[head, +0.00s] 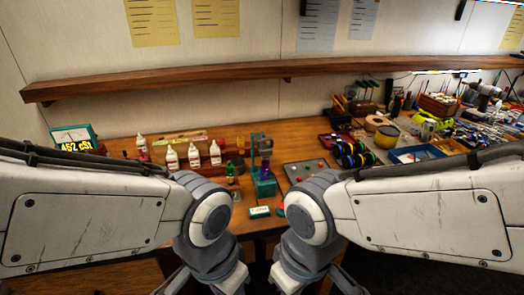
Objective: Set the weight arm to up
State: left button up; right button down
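A small teal device with an upright post (262,168) stands on the wooden bench near the centre of the head view. My two arms come in from the left and right and bend down at the bottom centre, in front of the bench.
White bottles (193,155) stand left of the device, with a green bottle (230,172) closer to it. A grey tray (305,172) lies to its right, then dark rolls (355,156) and a yellow tin (387,137). A wooden shelf (270,70) runs above. Clutter fills the right side.

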aim_at(264, 150)
jog(key=u, duration=0.4)
jog(key=i, duration=0.8)
jog(key=u, duration=0.45)
